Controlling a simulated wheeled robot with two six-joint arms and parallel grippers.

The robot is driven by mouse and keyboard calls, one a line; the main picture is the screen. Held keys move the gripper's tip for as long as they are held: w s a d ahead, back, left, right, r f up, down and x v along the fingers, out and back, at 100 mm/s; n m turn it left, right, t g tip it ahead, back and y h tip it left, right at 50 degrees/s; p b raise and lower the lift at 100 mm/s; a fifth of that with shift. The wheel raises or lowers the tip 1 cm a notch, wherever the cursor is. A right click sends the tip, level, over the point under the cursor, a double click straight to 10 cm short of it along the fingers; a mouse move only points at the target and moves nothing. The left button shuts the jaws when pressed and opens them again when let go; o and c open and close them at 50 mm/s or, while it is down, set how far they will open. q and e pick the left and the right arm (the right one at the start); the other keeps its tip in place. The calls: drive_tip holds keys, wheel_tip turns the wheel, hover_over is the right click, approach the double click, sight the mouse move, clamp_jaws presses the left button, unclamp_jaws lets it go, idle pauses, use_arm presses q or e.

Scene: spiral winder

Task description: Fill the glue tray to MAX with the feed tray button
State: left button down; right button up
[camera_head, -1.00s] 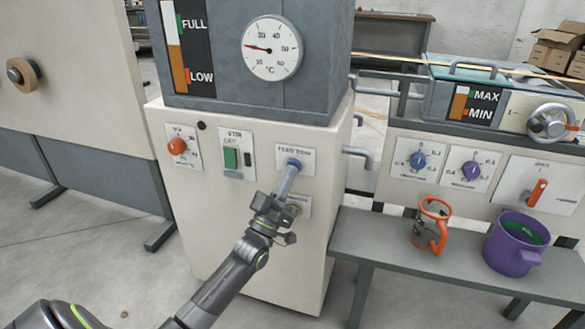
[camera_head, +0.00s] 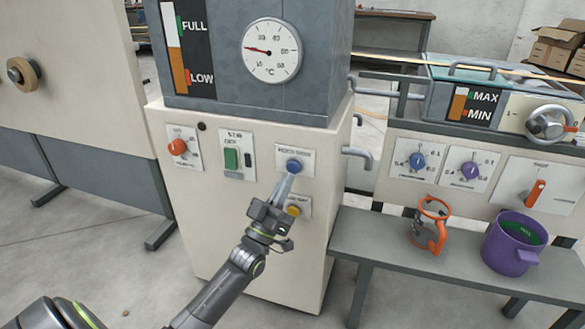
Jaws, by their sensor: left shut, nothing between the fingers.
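The blue feed tray button (camera_head: 294,166) sits on a white plate on the front of the cream cabinet (camera_head: 235,215). My left gripper (camera_head: 287,180) is shut and empty. Its fingertips are just below and in front of the blue button, and the button face shows clear of them. The glue tray (camera_head: 490,75) is at the upper right. Its level gauge (camera_head: 459,104) has an orange column with white above it, beside green MAX and red MIN marks. The column top looks near the MAX mark, but is too small to read exactly. My right gripper is not in view.
A yellow button (camera_head: 293,210) is below the blue one, partly behind my gripper. A green switch (camera_head: 231,158) and red knob (camera_head: 178,147) are to the left. An orange-framed jug (camera_head: 429,228) and purple pot (camera_head: 508,245) stand on the grey bench (camera_head: 385,247).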

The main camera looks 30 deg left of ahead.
use_arm(q)
drive_tip(key=s, duration=0.2)
drive_tip(key=s+d+p, duration=0.1)
drive_tip(key=s, duration=0.1)
drive_tip(key=shift+s, duration=0.2)
idle(0.9)
